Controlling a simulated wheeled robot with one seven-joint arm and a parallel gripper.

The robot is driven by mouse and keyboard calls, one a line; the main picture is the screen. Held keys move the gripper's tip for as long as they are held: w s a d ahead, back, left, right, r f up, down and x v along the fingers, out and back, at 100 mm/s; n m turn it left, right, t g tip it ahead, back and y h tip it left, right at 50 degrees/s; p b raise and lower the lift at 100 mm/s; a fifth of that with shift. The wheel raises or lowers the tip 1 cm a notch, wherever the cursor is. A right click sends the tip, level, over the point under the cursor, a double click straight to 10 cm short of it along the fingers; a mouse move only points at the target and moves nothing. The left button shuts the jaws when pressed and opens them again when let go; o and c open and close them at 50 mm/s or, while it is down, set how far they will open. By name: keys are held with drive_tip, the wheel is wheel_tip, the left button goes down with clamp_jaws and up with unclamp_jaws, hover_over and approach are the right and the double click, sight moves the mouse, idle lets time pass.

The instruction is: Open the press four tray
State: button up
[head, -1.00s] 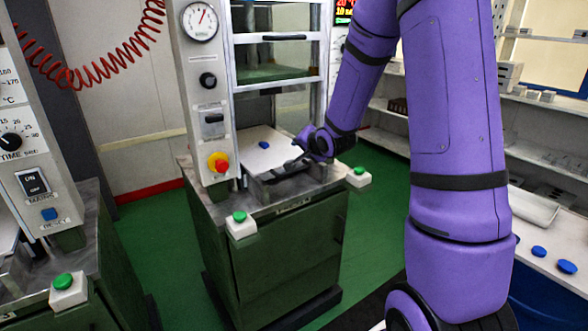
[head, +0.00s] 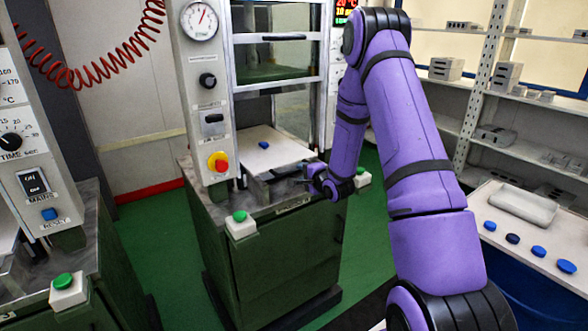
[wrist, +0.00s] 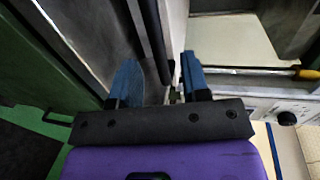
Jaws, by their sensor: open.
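The press (head: 206,130) stands at the centre of the head view, with a dial, a knob and a red-and-yellow stop button on its column. In the wrist view my gripper's two blue fingers (wrist: 160,80) are open and apart. A dark bar (wrist: 153,40), possibly the tray's handle, runs between the fingertips. I cannot tell whether they touch it.
Green-topped button boxes (head: 240,224) stand at the press's front corners, one close beside my wrist. A second press (head: 30,170) stands at the left. Shelves (head: 500,120) and a bench with blue caps (head: 538,252) are at the right. Green floor (head: 160,250) is clear between the presses.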

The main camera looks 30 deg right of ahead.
sight(297, 170)
drive_tip(key=x, duration=0.6)
drive_tip(key=shift+w+f, duration=0.1)
drive_tip(key=shift+w, duration=0.25)
drive_tip(key=shift+c, duration=0.3)
clamp_jaws()
